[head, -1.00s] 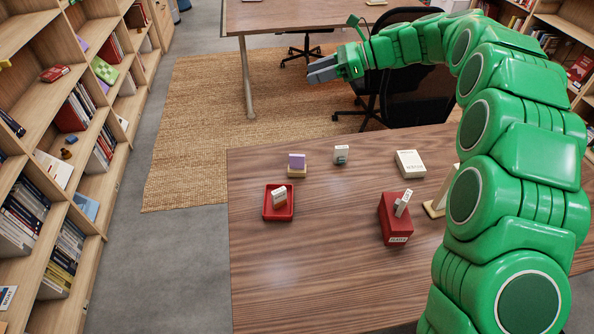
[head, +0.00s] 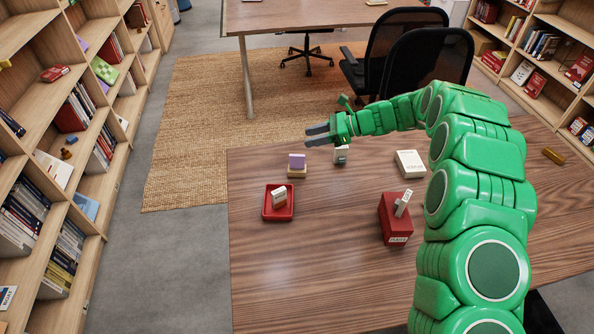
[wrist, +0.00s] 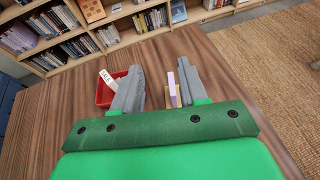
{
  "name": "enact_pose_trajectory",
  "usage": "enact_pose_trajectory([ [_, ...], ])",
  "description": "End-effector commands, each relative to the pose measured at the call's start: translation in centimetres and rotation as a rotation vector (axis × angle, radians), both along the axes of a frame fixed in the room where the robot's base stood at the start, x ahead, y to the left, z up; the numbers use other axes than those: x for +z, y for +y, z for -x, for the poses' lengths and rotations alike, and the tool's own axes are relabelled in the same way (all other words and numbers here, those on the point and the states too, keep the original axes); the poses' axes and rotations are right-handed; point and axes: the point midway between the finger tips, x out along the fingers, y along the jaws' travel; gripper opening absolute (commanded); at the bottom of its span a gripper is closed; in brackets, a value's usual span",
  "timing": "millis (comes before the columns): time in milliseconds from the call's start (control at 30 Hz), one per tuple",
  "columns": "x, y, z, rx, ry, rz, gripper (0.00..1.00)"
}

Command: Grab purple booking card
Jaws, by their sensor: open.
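The purple booking card (head: 297,161) stands upright in a small tan holder (head: 297,172) near the back left of the wooden table. My gripper (head: 316,135) is open and empty, above and behind the card, a little to its right in the head view. In the wrist view the purple card (wrist: 172,80) shows between the two open fingers (wrist: 158,82), nearer the right one. The tan holder (wrist: 178,97) is partly hidden by that finger. The card is not touched, as far as I can tell.
A red box (head: 396,232) and a cream box (head: 410,163) stand further right. The table's (head: 310,285) front left is clear.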

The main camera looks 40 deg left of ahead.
Motion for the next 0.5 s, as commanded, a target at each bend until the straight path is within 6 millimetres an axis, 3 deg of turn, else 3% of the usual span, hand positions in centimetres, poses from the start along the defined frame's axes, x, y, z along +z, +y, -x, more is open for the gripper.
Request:
enact_pose_trajectory([
  [100, -3.7, 0.0, 0.0, 0.000, 0.005, 0.003, 0.43],
  [200, -5.7, 0.0, 0.0, -0.001, 0.002, 0.001, 0.43],
  [500, -8.6, 0.1, 0.0, -0.001, 0.000, 0.001, 0.43],
])
